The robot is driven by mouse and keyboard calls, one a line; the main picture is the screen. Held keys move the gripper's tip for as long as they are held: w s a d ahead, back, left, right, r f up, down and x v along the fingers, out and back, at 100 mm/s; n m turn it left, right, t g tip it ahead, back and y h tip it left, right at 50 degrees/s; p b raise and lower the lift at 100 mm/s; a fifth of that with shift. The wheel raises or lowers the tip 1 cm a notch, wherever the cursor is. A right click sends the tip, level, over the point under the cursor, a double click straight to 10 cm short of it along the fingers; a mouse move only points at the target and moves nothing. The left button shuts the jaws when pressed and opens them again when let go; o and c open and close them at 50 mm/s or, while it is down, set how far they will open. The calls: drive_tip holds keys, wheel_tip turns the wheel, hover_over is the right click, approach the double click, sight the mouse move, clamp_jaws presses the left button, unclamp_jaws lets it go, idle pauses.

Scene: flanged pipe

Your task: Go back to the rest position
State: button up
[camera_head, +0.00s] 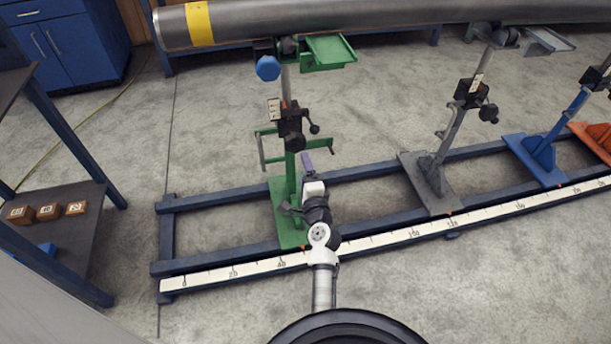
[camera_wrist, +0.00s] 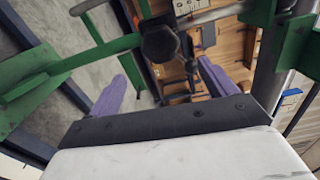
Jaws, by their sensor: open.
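My gripper (camera_head: 306,163) is in front of the green pipe stand (camera_head: 283,205), low beside its post, in the head view. In the wrist view my gripper (camera_wrist: 165,88) shows two purple fingers spread apart with nothing held between them. A dark round knob (camera_wrist: 159,43) of the stand shows beyond the fingers, and green bars (camera_wrist: 85,58) of the stand lie to the left. I cannot tell from these views whether the fingers touch the stand.
A grey pipe (camera_head: 330,14) with a yellow band lies across the stands. A grey stand (camera_head: 430,180) and a blue stand (camera_head: 537,160) stand to the right on the blue rail frame (camera_head: 200,262) with its white scale. A dark table (camera_head: 85,232) with wooden blocks is at left.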

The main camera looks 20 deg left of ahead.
drive_tip(key=shift+s+d, duration=0.25)
drive_tip(key=shift+s, duration=0.1)
drive_tip(key=shift+r, duration=0.1)
